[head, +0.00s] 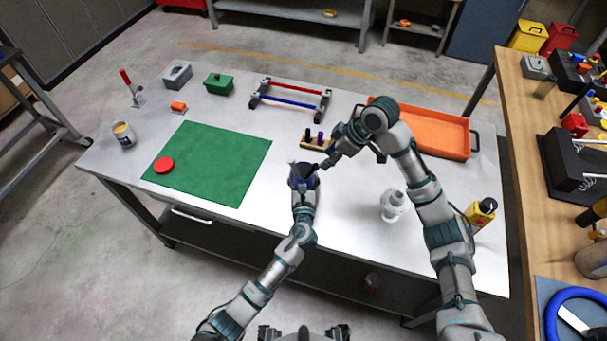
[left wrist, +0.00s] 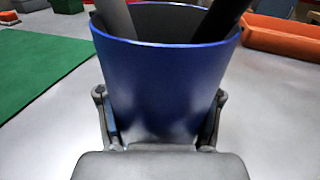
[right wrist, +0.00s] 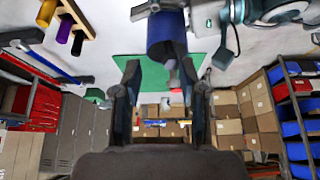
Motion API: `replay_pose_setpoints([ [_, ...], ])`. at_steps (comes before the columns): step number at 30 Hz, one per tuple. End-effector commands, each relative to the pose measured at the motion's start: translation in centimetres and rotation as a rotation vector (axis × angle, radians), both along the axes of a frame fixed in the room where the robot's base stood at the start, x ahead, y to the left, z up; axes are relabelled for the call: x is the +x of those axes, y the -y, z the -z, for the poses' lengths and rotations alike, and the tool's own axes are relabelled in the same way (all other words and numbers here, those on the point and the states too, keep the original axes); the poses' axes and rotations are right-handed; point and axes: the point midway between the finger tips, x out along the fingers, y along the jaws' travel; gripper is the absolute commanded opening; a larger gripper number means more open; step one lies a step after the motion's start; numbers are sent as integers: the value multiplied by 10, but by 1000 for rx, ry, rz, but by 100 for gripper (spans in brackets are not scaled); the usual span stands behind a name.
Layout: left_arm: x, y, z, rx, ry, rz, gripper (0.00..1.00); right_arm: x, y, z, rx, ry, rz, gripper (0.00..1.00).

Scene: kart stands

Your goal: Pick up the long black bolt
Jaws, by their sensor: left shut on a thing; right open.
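My left gripper (head: 303,184) is shut on a blue cup (left wrist: 165,85), which it holds upright above the table. The cup also shows in the right wrist view (right wrist: 163,38). A grey shape (left wrist: 116,18) and a black shape (left wrist: 226,16) rise from its mouth; I cannot tell whether these are bolts or my right fingers. My right gripper (right wrist: 160,85) is open, beside and over the cup's rim. A wooden rack (head: 316,146) behind the cup holds a dark peg (head: 308,134) and a purple peg (head: 320,138). I cannot tell which piece is the long black bolt.
A green mat (head: 215,160) with a red disc (head: 163,165) lies at left. An orange tray (head: 442,132) is at the back right. A white bottle (head: 392,206) and a yellow bottle (head: 481,212) stand near my right arm. A red-and-blue-barred stand (head: 290,97) is at the back.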

Motion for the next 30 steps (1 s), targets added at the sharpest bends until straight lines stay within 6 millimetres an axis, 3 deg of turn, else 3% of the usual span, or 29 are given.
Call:
replay_pose_setpoints([
  [5,0,0,0,0,-1,1,29,-2,-2,-11,-40,61,-93,50],
  [12,0,-1,1,1,-1,0,29,-19,-5,-53,-253,318,-590,50],
  [18,0,-1,1,1,-1,0,29,-30,-2,-72,-391,438,-908,50],
  [22,0,-1,1,1,-1,0,29,-30,-4,-63,-420,456,-983,50],
  [30,0,0,1,1,-1,0,29,-20,-15,-19,-419,457,-987,50],
])
